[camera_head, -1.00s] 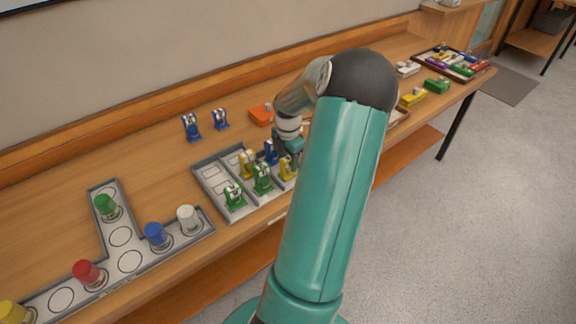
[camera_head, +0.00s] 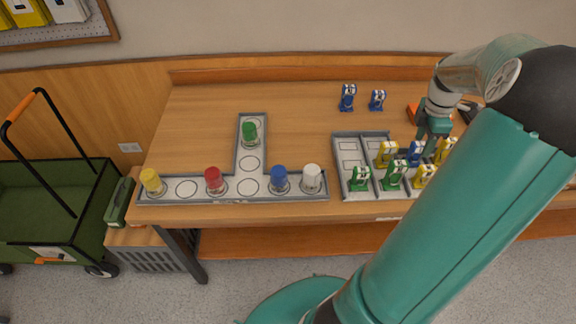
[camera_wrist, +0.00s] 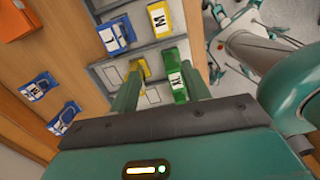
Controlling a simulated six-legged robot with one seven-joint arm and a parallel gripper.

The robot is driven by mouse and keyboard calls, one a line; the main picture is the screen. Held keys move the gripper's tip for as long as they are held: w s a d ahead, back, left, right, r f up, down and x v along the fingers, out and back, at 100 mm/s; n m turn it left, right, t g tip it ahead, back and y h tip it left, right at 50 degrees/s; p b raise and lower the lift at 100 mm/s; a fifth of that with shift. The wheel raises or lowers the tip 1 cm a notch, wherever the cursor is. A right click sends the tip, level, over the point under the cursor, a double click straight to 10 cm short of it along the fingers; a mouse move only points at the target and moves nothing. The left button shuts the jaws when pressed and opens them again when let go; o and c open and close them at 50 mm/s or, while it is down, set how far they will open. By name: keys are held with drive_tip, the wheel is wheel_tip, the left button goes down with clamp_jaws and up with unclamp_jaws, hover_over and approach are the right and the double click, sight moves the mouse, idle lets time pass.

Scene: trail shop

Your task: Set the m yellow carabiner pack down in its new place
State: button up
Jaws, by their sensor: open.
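Several yellow carabiner packs stand in the grey compartment tray (camera_head: 347,140) in the head view: one at the back left (camera_head: 387,153), one at the front (camera_head: 425,176) and one at the right (camera_head: 445,150). In the wrist view a yellow pack with a label like M (camera_wrist: 160,18) lies beyond my fingers. Another yellow pack (camera_wrist: 139,66) shows beside my left finger, which partly covers it. I cannot tell which pack was handled. My gripper (camera_wrist: 162,82) is open over the tray, with a green pack (camera_wrist: 178,82) beside the right finger.
A blue pack (camera_head: 416,153) and green packs (camera_head: 360,178) share the tray. Two blue packs (camera_head: 348,97) (camera_head: 377,100) stand behind it. An orange item (camera_head: 415,113) is near my arm. A T-shaped tray (camera_head: 205,190) holds coloured-topped jars. A green cart (camera_head: 45,200) stands at left.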

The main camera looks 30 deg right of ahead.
drive_tip(key=w+a+r+m+t+h, duration=0.15)
drive_tip(key=w+a+r, duration=0.3)
drive_tip(key=a, duration=0.75)
drive_tip(key=w+a+r+m+h, duration=0.1)
drive_tip(key=w+a+r+m, duration=0.3)
drive_tip(key=a, duration=0.7)
drive_tip(key=s+a+r+m+t+y, duration=0.1)
drive_tip(key=s+a+m, duration=0.1)
drive_tip(key=a, duration=0.5)
drive_tip(key=s+a+r+m+t+y, duration=0.1)
drive_tip(key=s+a+r+m+t, duration=0.1)
drive_tip(key=a, duration=0.6)
drive_tip(key=s+a+r+m+t+y, duration=0.1)
drive_tip(key=s+a+r+m, duration=0.1)
drive_tip(key=s+a, duration=0.2)
drive_tip(key=a, duration=0.3)
drive_tip(key=shift+a, duration=0.25)
drive_tip(key=shift+s+r+t, duration=0.1)
drive_tip(key=shift+t, duration=0.15)
